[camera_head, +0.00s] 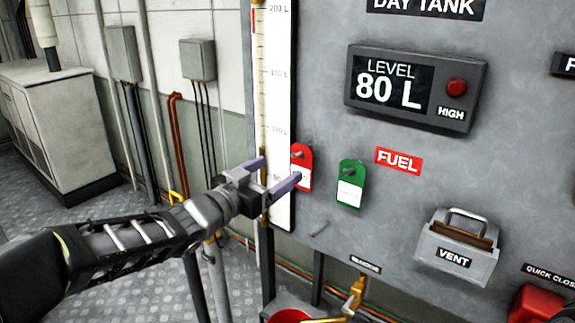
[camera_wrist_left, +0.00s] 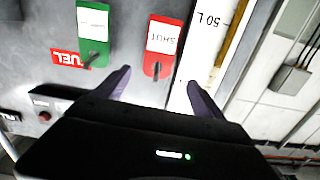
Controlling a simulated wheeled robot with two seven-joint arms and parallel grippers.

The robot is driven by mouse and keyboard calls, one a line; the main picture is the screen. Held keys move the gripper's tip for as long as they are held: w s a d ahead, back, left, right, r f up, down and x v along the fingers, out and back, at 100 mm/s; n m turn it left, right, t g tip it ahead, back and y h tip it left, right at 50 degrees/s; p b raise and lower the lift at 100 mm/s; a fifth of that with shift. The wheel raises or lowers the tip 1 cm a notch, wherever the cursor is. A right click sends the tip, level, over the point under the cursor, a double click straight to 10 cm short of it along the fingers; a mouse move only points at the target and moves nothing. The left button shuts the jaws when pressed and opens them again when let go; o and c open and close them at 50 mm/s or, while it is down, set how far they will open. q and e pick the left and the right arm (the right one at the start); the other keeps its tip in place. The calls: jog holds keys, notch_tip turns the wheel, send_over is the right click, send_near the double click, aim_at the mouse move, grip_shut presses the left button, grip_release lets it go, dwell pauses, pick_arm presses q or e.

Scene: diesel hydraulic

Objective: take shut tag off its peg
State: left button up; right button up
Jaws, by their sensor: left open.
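The red shut tag (camera_head: 302,158) hangs on a peg on the grey tank panel, beside the white level gauge. Its white label reads SHUT in the left wrist view (camera_wrist_left: 164,38), where the tag appears upside down with its peg at the lower end. My left gripper (camera_head: 279,171) is open and empty in front of the panel, at the red tag; one finger overlaps the tag's lower left part in the head view. In the wrist view its fingers (camera_wrist_left: 158,82) lie on either side of the tag's line. Contact cannot be told. My right gripper is not in view.
A green tag (camera_head: 350,185) hangs on its own peg just right of the red one. The level gauge (camera_head: 281,70) runs down the panel's left edge. A vent box (camera_head: 458,248) and a level display (camera_head: 415,88) stick out further right.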

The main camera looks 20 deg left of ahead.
aim_at(295, 155)
pick_arm(q)
jog(key=x, duration=0.3)
jog(key=p+x, duration=0.1)
jog(key=x, duration=0.3)
jog(key=shift+w+d, duration=0.1)
jog(key=shift+d, duration=0.2)
dwell(0.3)
jog(key=c, duration=1.4)
jog(key=shift+r, duration=0.15)
jog(key=shift+r+p, duration=0.45)
jog(key=shift+p, duration=0.05)
